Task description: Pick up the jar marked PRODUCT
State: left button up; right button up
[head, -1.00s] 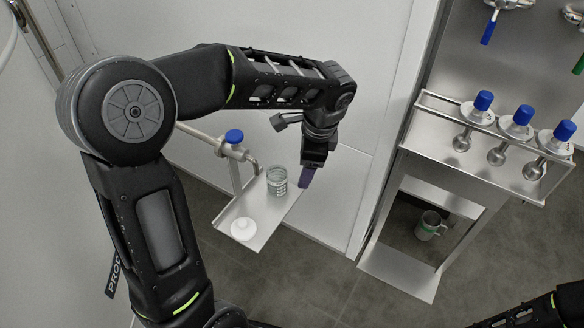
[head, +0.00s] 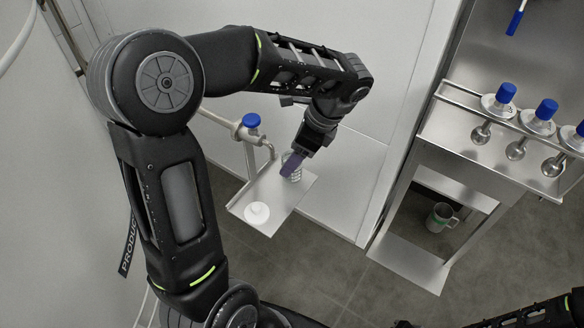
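A clear glass jar (head: 297,177) stands on a small steel tray (head: 283,211) below a tap with a blue knob. Its upper part is partly hidden by my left gripper (head: 292,165). The gripper comes down from the upper right, and its purple fingers are at the jar's mouth and near side. Whether the fingers straddle or touch the jar, and how far apart they are, cannot be made out. No marking is readable on the jar. A white lid (head: 257,213) lies at the tray's front. My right arm shows only at the bottom right edge; its gripper is out of view.
The blue-knobbed tap (head: 251,121) stands close behind the tray, left of my gripper. A dark label plate (head: 128,248) reading "PRODUC" hangs behind my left arm. At right, a steel stand (head: 440,165) holds several blue-topped valves, with a grey-green mug (head: 440,217) below.

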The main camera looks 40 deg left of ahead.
pick_arm(q)
jog(key=shift+x, duration=2.6)
jog(key=shift+w, duration=0.15)
grip_shut()
